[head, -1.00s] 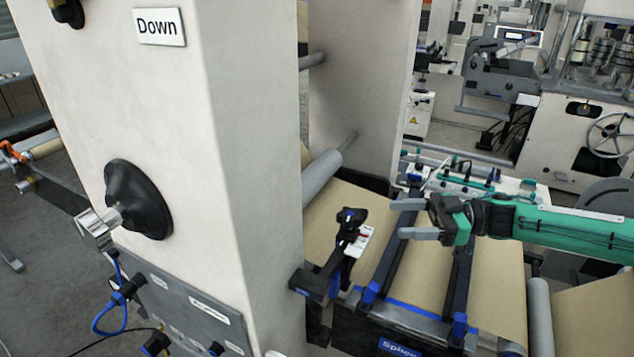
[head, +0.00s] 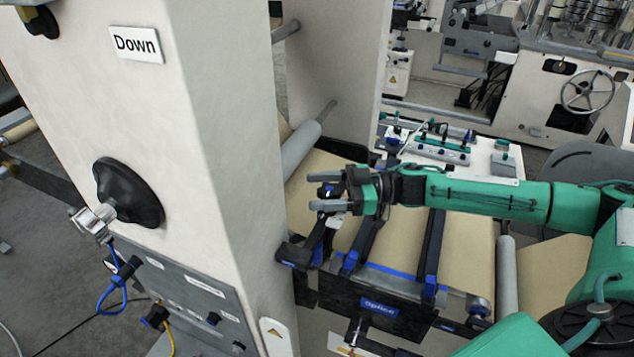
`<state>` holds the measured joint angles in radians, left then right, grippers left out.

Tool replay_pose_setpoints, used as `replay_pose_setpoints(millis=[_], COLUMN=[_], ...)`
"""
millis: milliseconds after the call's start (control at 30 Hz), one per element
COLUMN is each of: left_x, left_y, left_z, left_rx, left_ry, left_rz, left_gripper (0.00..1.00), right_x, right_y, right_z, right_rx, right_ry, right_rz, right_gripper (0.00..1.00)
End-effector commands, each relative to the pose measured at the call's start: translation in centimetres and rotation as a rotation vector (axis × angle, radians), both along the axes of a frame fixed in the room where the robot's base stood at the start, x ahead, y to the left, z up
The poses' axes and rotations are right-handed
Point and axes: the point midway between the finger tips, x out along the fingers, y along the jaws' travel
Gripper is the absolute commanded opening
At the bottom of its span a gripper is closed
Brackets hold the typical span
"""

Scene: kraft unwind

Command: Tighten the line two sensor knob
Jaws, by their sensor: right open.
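My right gripper (head: 314,192) reaches in from the right over the kraft web, with its two grey fingers open and pointing left. A small dark sensor head (head: 329,189) with a blue spot shows between the fingers in the picture. It sits on a dark bracket (head: 297,252) at the web's left side. The gripper hides much of the sensor, and I cannot tell whether the fingers touch it. No sensor knob can be made out clearly. My left gripper is not in view.
A large pale column (head: 215,150) stands left of the gripper, with a black round knob (head: 128,192) and a "Down" label (head: 136,44). Dark splice bars cross the web (head: 460,260) below my arm. A white panel (head: 480,160) with controls lies behind.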

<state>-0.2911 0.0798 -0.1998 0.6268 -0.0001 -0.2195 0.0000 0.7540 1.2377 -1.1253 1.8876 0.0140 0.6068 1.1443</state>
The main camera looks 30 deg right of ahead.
Motion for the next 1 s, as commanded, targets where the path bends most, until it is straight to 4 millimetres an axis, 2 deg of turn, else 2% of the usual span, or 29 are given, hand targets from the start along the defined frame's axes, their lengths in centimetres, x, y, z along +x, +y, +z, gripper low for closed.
replay_pose_setpoints(millis=[200,433,467,667,1000], left_x=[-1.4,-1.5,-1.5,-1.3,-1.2], left_y=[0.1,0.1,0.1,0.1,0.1], left_z=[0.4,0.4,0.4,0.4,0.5], left_rx=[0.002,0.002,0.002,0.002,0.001], left_ry=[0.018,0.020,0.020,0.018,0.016], left_rz=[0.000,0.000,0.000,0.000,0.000], left_gripper=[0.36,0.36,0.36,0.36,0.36], right_x=[0.4,0.4,0.4,0.4,0.5], right_y=[1.0,1.0,1.0,1.0,0.9], right_z=[0.0,0.0,0.0,0.0,-0.1], right_rx=[0.000,-0.001,-0.001,-0.001,0.001], right_ry=[-0.001,-0.001,-0.001,-0.001,0.001], right_rz=[0.000,0.000,0.000,0.000,-0.083], right_gripper=[0.66,0.66,0.62,0.23,0.22])
